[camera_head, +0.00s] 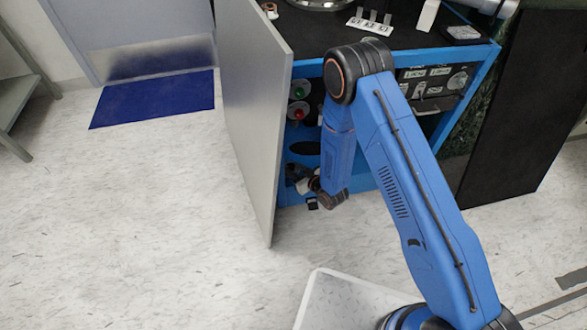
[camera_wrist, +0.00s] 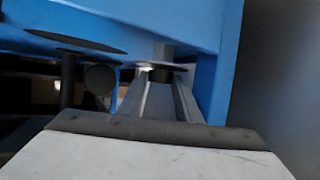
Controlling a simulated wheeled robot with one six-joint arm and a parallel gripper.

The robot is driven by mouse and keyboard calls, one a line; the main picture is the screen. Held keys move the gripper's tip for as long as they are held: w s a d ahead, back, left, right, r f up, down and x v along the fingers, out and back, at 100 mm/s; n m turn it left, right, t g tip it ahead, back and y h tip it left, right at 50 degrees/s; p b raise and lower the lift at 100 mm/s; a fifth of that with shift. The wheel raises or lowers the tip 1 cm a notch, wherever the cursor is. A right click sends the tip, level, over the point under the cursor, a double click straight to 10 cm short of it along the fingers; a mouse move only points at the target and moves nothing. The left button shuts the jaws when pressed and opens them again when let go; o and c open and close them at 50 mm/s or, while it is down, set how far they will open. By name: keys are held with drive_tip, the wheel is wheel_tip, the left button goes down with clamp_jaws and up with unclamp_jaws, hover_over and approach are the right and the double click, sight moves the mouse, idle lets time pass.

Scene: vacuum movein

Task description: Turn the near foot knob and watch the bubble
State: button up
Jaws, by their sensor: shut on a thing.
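The blue-framed cabinet (camera_head: 392,55) stands ahead with its grey door (camera_head: 250,105) swung open. My gripper (camera_head: 303,182) is low at the cabinet's front left corner, just right of the door. In the wrist view, my gripper's jaws (camera_wrist: 160,78) reach up under the blue frame (camera_wrist: 180,25). They are shut on the near foot knob, a thin disc (camera_wrist: 165,67) with a short stem above it; the jaws hide part of it. In the head view the knob is too small to make out. I cannot make out a bubble in either view.
A black panel (camera_head: 520,110) stands right.

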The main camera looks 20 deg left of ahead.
drive_tip(key=shift+s+m+t+h, duration=0.1)
drive_tip(key=shift+m+t+h, duration=0.4)
drive_tip(key=shift+m+t, duration=0.2)
drive_tip(key=o, duration=1.1)
drive_tip(key=shift+c, duration=0.2)
